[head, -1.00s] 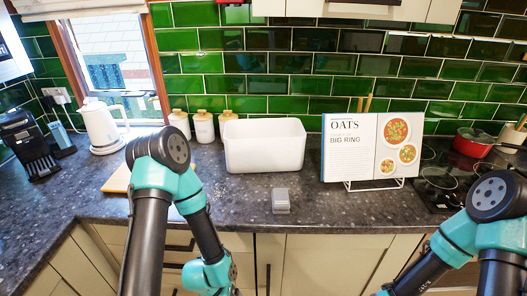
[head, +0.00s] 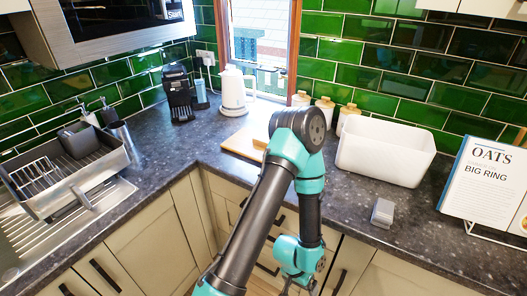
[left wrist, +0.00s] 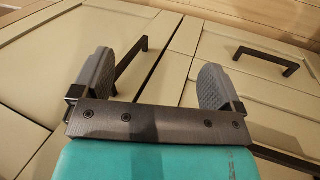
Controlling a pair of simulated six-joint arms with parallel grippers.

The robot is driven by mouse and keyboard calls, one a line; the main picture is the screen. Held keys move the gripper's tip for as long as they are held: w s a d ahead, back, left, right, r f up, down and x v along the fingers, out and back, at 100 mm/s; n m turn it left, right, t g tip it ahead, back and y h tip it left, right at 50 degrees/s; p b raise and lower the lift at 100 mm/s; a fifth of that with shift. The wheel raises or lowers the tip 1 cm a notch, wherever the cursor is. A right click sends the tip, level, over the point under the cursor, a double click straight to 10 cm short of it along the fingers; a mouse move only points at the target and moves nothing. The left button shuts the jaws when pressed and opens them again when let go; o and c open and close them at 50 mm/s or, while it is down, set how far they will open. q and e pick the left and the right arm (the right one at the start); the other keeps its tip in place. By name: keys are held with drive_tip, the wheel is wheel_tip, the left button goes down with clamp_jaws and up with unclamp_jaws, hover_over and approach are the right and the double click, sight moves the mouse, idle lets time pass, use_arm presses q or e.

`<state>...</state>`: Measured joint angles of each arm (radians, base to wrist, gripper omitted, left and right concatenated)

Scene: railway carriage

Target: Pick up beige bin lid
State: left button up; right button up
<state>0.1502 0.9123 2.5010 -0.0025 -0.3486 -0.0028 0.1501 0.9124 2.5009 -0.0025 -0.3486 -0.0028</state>
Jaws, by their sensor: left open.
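I cannot make out a beige bin lid in any view. My left gripper (left wrist: 157,68) is open and empty in the left wrist view, with its two grey pads apart in front of cream cupboard doors. In the head view my left arm hangs in front of the counter, and its gripper at the bottom edge is only partly seen. My right gripper is not in view.
The dark worktop (head: 160,150) holds a dish rack (head: 35,205), coffee machine (head: 180,95), white kettle (head: 233,92), wooden board (head: 240,147), open white tub (head: 385,152), small grey box (head: 382,212) and cookbook (head: 485,185). Cupboard handles (head: 103,275) stick out below.

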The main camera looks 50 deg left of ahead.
use_arm(q)
drive_tip(key=shift+c, duration=0.3)
drive_tip(key=c, duration=0.7)
drive_tip(key=shift+c, duration=0.2)
